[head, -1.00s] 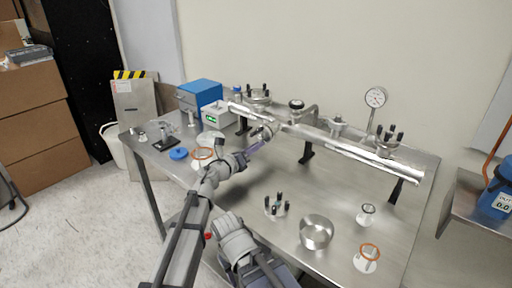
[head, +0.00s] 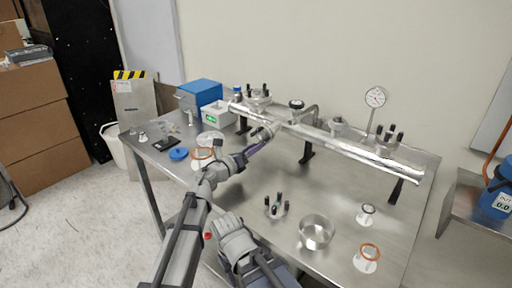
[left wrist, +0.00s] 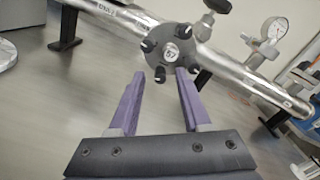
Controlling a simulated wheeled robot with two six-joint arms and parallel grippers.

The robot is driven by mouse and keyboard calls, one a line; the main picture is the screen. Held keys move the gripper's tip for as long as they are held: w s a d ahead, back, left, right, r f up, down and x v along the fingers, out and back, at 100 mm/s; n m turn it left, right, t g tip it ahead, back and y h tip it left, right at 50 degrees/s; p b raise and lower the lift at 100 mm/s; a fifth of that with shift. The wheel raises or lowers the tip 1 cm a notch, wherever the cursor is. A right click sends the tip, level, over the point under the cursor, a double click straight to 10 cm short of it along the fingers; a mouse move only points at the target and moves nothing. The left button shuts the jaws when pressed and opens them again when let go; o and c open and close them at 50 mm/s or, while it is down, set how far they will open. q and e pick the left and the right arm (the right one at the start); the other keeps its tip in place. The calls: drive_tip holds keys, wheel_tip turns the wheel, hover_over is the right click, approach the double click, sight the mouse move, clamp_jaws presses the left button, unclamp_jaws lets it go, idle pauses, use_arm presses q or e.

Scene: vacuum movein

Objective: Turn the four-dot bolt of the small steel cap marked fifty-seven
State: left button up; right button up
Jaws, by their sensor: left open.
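The small steel cap (left wrist: 170,53) marked 57 shows in the left wrist view, with dark bolts around its rim. The lower bolt (left wrist: 160,74) sits between the fingertips in that picture; another bolt (left wrist: 193,69) is just right of the right finger. The bolts' white marks are too small to count as dots. My left gripper (left wrist: 160,72) is open, its purple fingers pointing at the cap's lower edge; contact cannot be told. In the head view the left gripper (head: 264,144) is just below the cap (head: 264,132) on the steel tube. My right gripper is not in view.
The steel tube (head: 345,145) runs across the bench on black supports.

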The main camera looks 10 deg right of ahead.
use_arm(q)
drive_tip(key=v, duration=0.7)
drive_tip(key=shift+s, duration=0.1)
